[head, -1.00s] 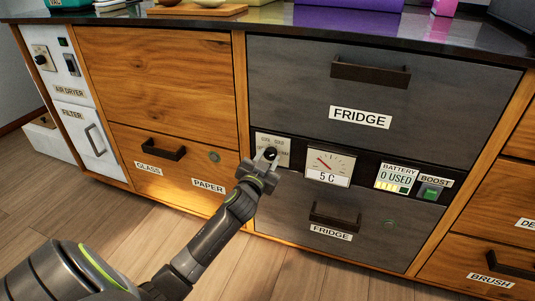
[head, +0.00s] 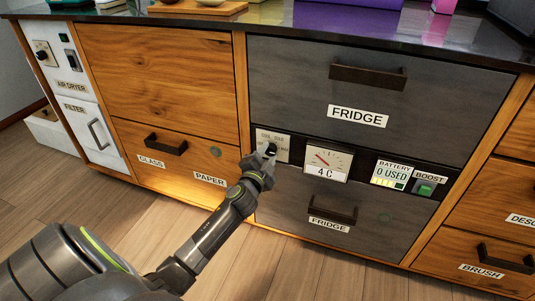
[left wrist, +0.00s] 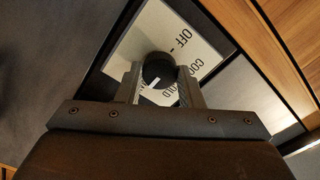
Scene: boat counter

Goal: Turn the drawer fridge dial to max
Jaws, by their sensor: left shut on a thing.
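The fridge dial (head: 272,148) is a small black knob on a pale plate between the two grey fridge drawers. My left gripper (head: 267,155) is shut on it, and the arm comes up from the lower left. In the left wrist view the black dial (left wrist: 158,70) sits between both fingers, and its white pointer mark points to the lower left. The plate (left wrist: 150,30) shows "OFF" and other words partly hidden by the fingers. The temperature gauge (head: 327,161) right of the dial reads 4 C. My right gripper is not in view.
The upper fridge drawer (head: 290,85) and lower fridge drawer (head: 285,197) are closed, with dark handles. A battery display (head: 391,173) reads 0 USED beside a green boost switch (head: 425,189). Wooden drawers flank the fridge. The floor in front is clear.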

